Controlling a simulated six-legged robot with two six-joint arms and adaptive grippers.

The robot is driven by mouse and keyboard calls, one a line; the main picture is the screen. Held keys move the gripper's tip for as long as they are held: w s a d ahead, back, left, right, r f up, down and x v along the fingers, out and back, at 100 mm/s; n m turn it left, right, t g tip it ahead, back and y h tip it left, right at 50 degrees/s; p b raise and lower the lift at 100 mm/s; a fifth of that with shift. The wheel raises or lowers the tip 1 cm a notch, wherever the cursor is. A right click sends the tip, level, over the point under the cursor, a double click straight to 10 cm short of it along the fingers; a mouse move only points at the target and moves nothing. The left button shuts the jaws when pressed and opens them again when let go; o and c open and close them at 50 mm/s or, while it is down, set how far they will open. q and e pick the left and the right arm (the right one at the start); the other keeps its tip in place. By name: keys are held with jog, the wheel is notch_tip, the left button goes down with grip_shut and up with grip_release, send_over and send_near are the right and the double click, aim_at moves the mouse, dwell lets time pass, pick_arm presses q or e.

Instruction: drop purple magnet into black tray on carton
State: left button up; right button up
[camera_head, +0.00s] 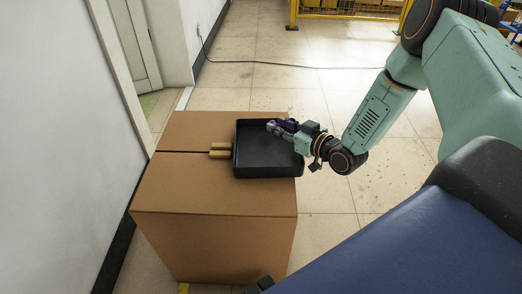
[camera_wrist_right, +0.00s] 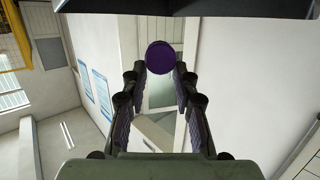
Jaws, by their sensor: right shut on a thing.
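The black tray (camera_head: 262,164) lies on top of the brown carton (camera_head: 215,247), at its right side. My right gripper (camera_head: 272,126) reaches in from the right and is over the far part of the tray. The purple magnet (camera_wrist_right: 160,57) shows as a round disc between the fingertips in the right wrist view, where the right gripper (camera_wrist_right: 160,75) is shut on it. In the head view the magnet is too small to tell apart from the fingers. The tray looks empty where its floor shows. My left gripper is not in view.
A white wall (camera_head: 45,130) stands close on the left. Tiled floor (camera_head: 255,90) is open behind the carton, with a dark cable (camera_head: 265,64) on it.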

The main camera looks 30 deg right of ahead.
aim_at(279, 153)
jog(key=f+b, duration=0.2)
jog(key=f, duration=0.1)
jog(key=shift+d+f, duration=0.2)
jog(key=shift+f, duration=0.05)
jog(key=shift+a+f+b, duration=0.15)
jog(key=shift+b, duration=0.35)
jog(key=shift+w, duration=0.1)
jog(key=o, duration=0.9)
jog(key=v, duration=0.6)
jog(key=shift+s, duration=0.7)
